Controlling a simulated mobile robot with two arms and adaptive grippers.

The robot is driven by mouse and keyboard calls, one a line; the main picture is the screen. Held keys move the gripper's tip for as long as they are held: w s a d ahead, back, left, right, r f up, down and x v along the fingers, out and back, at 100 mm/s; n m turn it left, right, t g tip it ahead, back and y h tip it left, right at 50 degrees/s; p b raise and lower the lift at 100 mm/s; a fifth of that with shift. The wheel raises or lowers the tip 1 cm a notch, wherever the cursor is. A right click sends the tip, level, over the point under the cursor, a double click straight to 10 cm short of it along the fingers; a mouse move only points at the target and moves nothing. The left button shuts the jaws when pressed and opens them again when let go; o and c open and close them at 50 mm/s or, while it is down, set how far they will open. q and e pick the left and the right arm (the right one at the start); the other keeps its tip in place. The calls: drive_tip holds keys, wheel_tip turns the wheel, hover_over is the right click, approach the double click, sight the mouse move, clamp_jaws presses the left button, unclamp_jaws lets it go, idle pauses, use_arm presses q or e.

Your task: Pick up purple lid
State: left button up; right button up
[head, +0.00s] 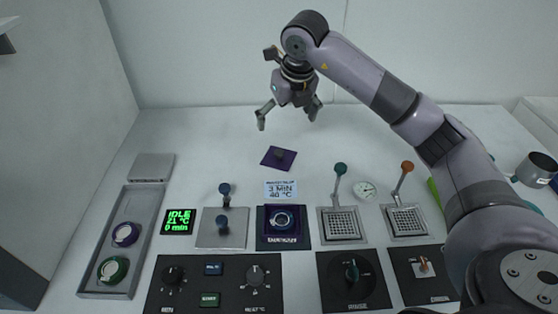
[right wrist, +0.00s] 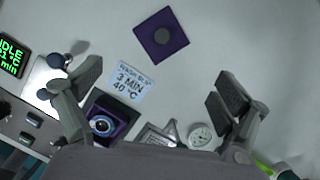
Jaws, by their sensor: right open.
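The purple lid (head: 279,157) is a flat square plate with a dark round knob in its middle. It lies on the white table behind the label card. In the right wrist view the purple lid (right wrist: 162,37) is at the top, ahead of the fingers and apart from them. My right gripper (head: 288,117) is open and empty, above and behind the lid in the head view. Its two fingers (right wrist: 158,92) are spread wide in the right wrist view. My left gripper is not in view.
In front of the lid are a label card (head: 281,189), a purple-rimmed square holder (head: 283,222) and lever stations with drain grids (head: 345,224). A grey tray (head: 108,282) holds two round items at left. A mug (head: 535,168) stands at right. The table around the lid is clear.

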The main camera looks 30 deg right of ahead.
drive_tip(key=p, duration=0.2)
hover_over(280, 153)
drive_tip(key=s, duration=0.1)
drive_tip(key=f, duration=0.9)
drive_tip(key=shift+s+a+f, duration=0.15)
drive_tip(key=shift+a+f, duration=0.05)
drive_tip(key=shift+a, duration=0.05)
drive_tip(key=p+x, duration=0.1)
drive_tip(key=x, duration=0.3)
drive_tip(key=shift+s+d+f, duration=0.1)
drive_tip(key=shift+s+d, duration=0.05)
drive_tip(key=shift+w+f, duration=0.2)
drive_tip(key=shift+f, duration=0.3)
drive_tip(key=shift+c, duration=0.6)
